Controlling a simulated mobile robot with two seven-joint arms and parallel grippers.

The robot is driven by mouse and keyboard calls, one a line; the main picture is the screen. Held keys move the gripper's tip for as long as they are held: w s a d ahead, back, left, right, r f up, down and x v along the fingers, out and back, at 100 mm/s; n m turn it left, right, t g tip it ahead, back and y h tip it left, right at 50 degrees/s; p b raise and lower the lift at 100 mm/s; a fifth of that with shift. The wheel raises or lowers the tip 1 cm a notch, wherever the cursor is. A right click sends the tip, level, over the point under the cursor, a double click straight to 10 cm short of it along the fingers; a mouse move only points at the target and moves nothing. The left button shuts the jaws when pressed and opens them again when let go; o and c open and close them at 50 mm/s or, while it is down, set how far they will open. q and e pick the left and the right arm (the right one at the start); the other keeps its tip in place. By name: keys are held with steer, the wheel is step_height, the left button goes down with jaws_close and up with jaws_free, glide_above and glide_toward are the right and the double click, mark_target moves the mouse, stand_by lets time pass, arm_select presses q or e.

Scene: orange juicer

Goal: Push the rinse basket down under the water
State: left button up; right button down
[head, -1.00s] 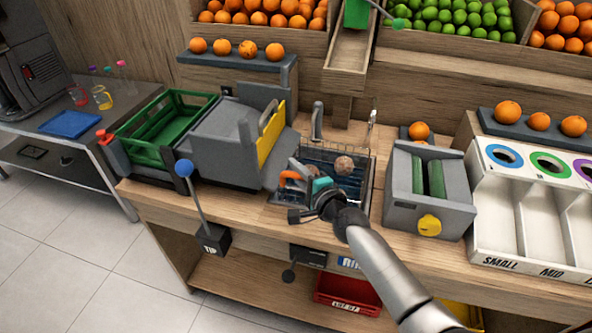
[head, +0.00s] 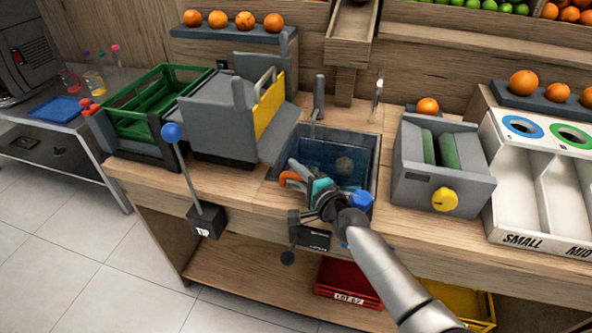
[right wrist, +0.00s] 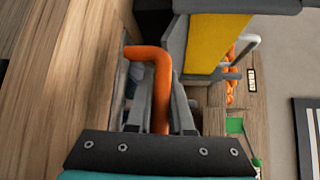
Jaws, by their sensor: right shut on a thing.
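The sink (head: 374,165) in the counter holds dark blue water (head: 318,152). A round brownish fruit (head: 343,164) shows dimly under the surface. The rinse basket's wire body is hard to make out in the water. Its orange handle (head: 290,177) stands up at the sink's near left side. My right gripper (head: 300,178) is shut on this handle, low over the sink's front part. In the right wrist view the orange handle (right wrist: 161,72) runs between the two grey fingers. My left gripper is not in view.
A grey machine with a yellow panel (head: 269,104) stands close left of the sink. A roller unit with a yellow knob (head: 445,199) stands right of it. A tap (head: 319,98) rises behind. A blue-knobbed lever (head: 171,132) stands at the counter's front left.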

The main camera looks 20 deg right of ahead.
steer(key=shift+s+f, duration=0.25)
steer(key=shift+f, duration=0.35)
steer(key=c, duration=1.1)
jaws_free()
steer(key=shift+s+d, duration=0.1)
steer(key=shift+s, duration=0.2)
steer(key=shift+r+p+v, duration=0.15)
steer(key=shift+p+v, duration=0.2)
steer(key=shift+v, duration=2.05)
steer(key=shift+r+p+v, duration=0.2)
steer(key=shift+p+v, duration=0.2)
steer(key=shift+v, duration=2)
steer(key=shift+r+p+v, duration=0.15)
steer(key=shift+p+v, duration=0.2)
steer(key=shift+v, duration=2.05)
steer(key=shift+w, duration=0.1)
